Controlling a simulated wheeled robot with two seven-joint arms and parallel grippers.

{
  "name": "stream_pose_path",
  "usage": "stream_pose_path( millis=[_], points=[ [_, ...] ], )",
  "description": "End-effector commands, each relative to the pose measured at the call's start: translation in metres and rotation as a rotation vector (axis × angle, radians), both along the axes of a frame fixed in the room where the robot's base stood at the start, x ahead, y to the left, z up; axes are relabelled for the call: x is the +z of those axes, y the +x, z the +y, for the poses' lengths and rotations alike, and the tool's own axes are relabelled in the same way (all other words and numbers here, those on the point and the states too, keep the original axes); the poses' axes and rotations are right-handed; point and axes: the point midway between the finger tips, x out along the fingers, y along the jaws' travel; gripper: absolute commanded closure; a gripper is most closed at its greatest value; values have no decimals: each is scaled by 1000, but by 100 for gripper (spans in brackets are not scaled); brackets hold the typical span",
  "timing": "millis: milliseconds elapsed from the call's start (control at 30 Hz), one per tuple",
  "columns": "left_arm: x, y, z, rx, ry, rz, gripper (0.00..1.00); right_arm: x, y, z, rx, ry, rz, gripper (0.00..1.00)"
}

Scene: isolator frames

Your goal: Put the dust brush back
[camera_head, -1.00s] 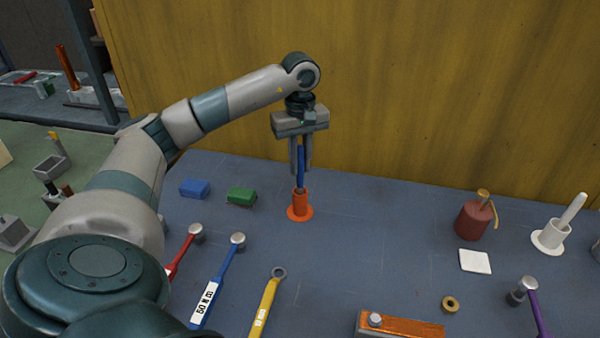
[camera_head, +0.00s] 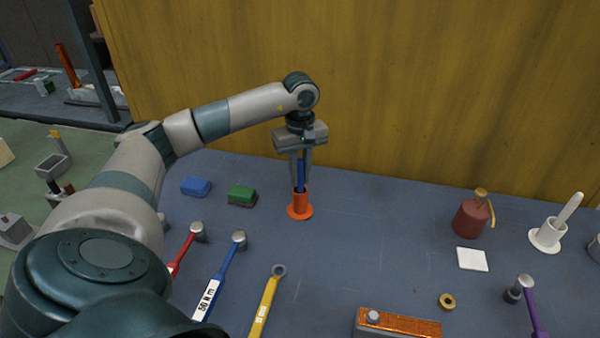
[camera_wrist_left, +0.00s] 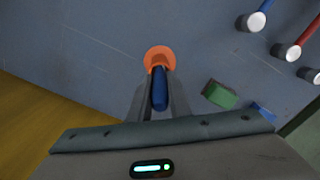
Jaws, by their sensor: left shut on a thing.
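The dust brush shows as an upright blue handle (camera_head: 300,174), which also shows in the left wrist view (camera_wrist_left: 159,88). Its lower end is inside the orange holder (camera_head: 300,208), a round-footed cup standing on the bench; the bristles are hidden. In the left wrist view the holder's orange foot (camera_wrist_left: 160,57) shows beyond the handle. My left gripper (camera_head: 301,180) points straight down, shut on the blue handle, with its fingertips just above the holder's rim. My right gripper is in neither view.
Blue (camera_head: 196,187) and green (camera_head: 242,195) blocks lie left of the holder. Red, blue (camera_head: 222,275) and yellow (camera_head: 266,300) tools lie in front. A dark red can (camera_head: 473,216) and a white cup (camera_head: 550,233) stand at the right. A yellow wall rises behind.

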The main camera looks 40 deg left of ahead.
Motion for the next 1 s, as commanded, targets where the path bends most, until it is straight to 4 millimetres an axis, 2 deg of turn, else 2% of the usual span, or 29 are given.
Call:
stream_pose_path(
  millis=[167,200,267,767,1000],
  points=[
    [-4,0,0,0,0,0,100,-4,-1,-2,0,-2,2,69],
    [-3,0,0,0,0,0,78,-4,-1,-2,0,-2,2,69],
    [-3,0,0,0,0,0,64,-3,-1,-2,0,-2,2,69],
    [2,0,0,0,0,-1,64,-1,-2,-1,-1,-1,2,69],
    [27,1,0,0,0,-4,64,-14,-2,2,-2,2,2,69]
  ],
)
